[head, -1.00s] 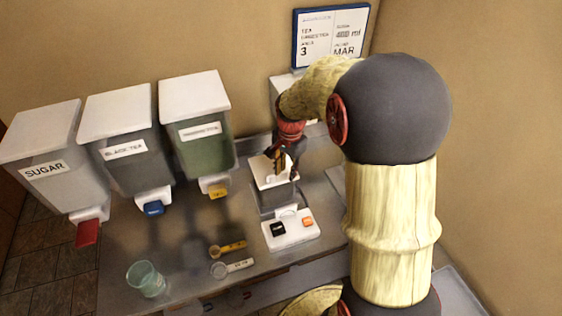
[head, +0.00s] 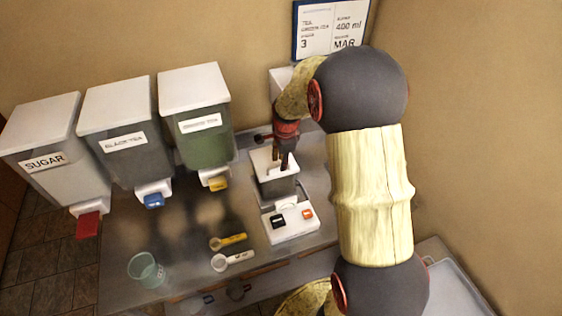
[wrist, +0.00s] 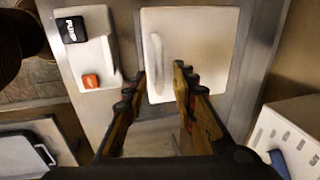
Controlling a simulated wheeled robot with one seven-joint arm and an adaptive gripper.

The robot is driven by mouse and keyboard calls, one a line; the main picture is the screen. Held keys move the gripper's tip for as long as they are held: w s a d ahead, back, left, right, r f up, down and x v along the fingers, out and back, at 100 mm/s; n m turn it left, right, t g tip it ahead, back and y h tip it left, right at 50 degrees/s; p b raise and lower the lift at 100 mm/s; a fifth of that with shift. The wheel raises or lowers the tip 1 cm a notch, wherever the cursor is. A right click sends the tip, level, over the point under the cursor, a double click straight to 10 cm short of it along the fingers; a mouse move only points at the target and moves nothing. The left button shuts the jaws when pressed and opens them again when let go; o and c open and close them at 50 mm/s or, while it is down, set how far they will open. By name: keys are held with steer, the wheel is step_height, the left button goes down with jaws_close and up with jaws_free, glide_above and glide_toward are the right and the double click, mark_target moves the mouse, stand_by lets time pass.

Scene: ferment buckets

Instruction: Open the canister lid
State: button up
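The canister (head: 280,190) is a grey box standing on the counter behind a white base with buttons. Its flat white lid (head: 260,160) looks closed; the wrist view also shows the lid (wrist: 205,50), with a raised white handle bar (wrist: 157,62) along its left side. My gripper (head: 281,160) points down just over the lid. In the wrist view my gripper (wrist: 157,82) is open, with one finger on each side of the near end of the handle bar. I cannot tell whether the fingers touch the lid.
The white base (head: 292,222) has a black and an orange button. Sugar (head: 60,165), black tea (head: 125,145) and green tea (head: 200,125) dispensers stand left. A sign (head: 331,28) hangs behind.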

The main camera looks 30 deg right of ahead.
steer(key=shift+f, duration=0.35)
steer(key=shift+c, duration=0.3)
jaws_close()
stand_by(0.5)
